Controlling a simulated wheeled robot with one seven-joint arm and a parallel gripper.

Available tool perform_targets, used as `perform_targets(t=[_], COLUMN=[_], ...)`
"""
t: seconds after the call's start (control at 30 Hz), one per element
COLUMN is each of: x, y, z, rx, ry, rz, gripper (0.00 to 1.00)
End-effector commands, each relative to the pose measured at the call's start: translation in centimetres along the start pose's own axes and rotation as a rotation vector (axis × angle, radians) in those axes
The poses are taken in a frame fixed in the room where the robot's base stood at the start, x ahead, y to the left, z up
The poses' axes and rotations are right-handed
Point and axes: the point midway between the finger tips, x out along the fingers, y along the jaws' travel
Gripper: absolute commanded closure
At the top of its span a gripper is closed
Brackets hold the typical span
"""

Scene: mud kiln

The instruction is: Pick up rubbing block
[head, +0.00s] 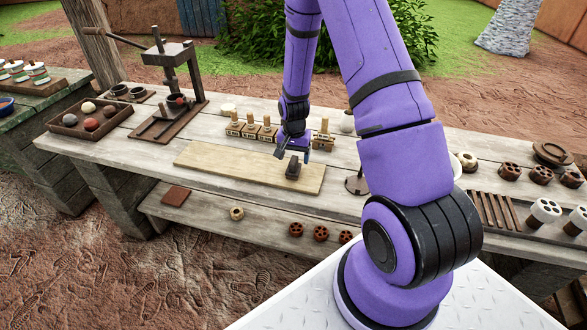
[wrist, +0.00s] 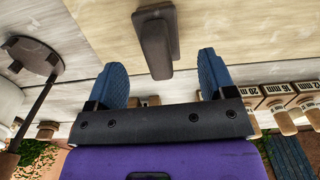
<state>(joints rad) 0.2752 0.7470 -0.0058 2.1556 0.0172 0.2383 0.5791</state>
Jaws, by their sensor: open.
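The rubbing block (head: 292,170) is a small dark grey block with a raised bar on top. It rests on a pale wooden board (head: 225,168) on the table. In the wrist view the block (wrist: 156,42) lies just beyond the gap between my fingertips. My gripper (head: 293,154) is open and empty, low over the board and close to the block. In the wrist view my gripper's (wrist: 161,72) two blue finger pads stand wide apart, with the block roughly centred between their lines. The block does not touch either finger in the wrist view.
Several wooden number stamps (head: 252,128) stand behind the board. A dark round-based stand (head: 357,184) is to its right. A press (head: 170,90) and a tray of coloured balls (head: 90,119) are at the left. The board left of the block is clear.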

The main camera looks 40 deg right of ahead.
Motion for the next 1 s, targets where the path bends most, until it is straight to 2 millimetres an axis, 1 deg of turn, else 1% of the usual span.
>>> perform_targets(t=[0.2, 0.3, 0.43, 0.67, 0.7, 0.77, 0.8, 0.87, 0.9, 0.93, 1.0], x=[3.0, 4.0, 4.8, 4.9, 4.9, 4.9, 4.9, 4.9, 4.9, 4.9, 4.9], y=[0.1, 0.0, 0.0, 0.0, 0.0, 0.0, 0.0, 0.0, 0.0, 0.0, 0.0], z=[0.7, 0.6, 0.6, 0.6, 0.6, 0.6, 0.6, 0.6, 0.6, 0.6, 0.6], rx=[-0.001, 0.0, 0.0, 0.0, 0.0, 0.0, 0.0, 0.0, -0.001, -0.001, -0.001], ry=[-0.003, -0.002, -0.001, 0.0, 0.0, 0.0, 0.0, 0.0, 0.0, 0.0, 0.0], rz=[0.002, 0.002, 0.001, 0.0, 0.0, 0.0, 0.0, 0.0, 0.0, 0.0, 0.0], gripper=[0.23, 0.23, 0.23, 0.23, 0.28, 0.42, 0.51, 0.65, 0.74, 0.81, 0.81])
